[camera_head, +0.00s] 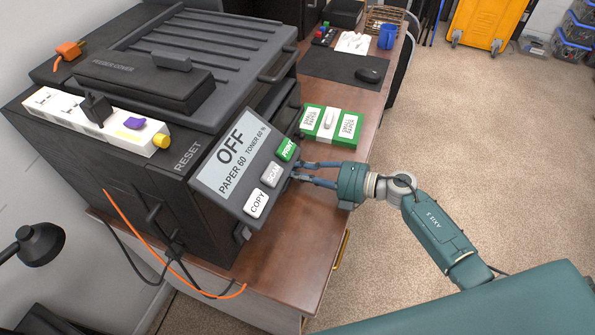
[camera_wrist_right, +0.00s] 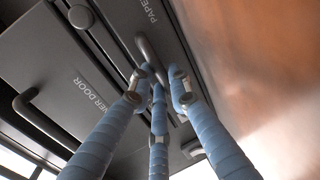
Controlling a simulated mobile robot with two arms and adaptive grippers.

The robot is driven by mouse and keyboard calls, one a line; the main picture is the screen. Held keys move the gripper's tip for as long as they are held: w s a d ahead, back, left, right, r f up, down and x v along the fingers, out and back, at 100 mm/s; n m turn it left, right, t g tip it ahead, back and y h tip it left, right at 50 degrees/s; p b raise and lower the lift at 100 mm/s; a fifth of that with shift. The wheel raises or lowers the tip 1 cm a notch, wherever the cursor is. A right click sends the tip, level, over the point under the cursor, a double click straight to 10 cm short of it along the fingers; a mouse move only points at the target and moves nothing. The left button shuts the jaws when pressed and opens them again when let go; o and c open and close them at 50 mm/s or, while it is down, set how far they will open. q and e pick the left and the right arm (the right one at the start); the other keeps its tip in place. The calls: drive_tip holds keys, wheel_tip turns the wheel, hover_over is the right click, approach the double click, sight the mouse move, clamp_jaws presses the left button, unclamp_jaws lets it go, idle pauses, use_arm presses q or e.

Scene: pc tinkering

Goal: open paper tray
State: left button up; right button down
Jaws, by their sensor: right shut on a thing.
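In the right wrist view the paper tray front (camera_wrist_right: 118,22) carries a partly visible PAPER label and a grey bar handle (camera_wrist_right: 146,48). My right gripper (camera_head: 296,172) reaches under the panel from the right; its fingertips are partly hidden there. In the right wrist view its blue fingers (camera_wrist_right: 160,88) are closed around the lower part of the handle. How far the tray is out cannot be told. My left gripper is not in view.
Another door (camera_wrist_right: 75,85) with its own handle (camera_wrist_right: 24,104) lies beside the tray. A green-and-white paper pack (camera_head: 332,124) is on the desk (camera_head: 290,250) right of the printer. Orange and black cables hang at the printer's left. Open carpet lies right of the desk.

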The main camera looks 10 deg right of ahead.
drive_tip(key=shift+d, duration=0.1)
drive_tip(key=shift+s+d+f, duration=0.1)
drive_tip(key=shift+s+d, duration=0.05)
drive_tip(key=shift+d, duration=0.05)
drive_tip(key=f+b+v, duration=0.1)
drive_tip(key=f+v, duration=0.1)
drive_tip(key=v, duration=1.1)
drive_tip(key=d+f+b+v, duration=0.1)
drive_tip(key=f+v, duration=0.2)
drive_tip(key=v, duration=1)
drive_tip(key=shift+s, duration=0.35)
drive_tip(key=shift+d, duration=0.1)
drive_tip(key=c, duration=1.6)
unclamp_jaws()
drive_tip(key=shift+c, duration=0.2)
drive_tip(key=shift+d, duration=0.1)
drive_tip(key=v, duration=1.2)
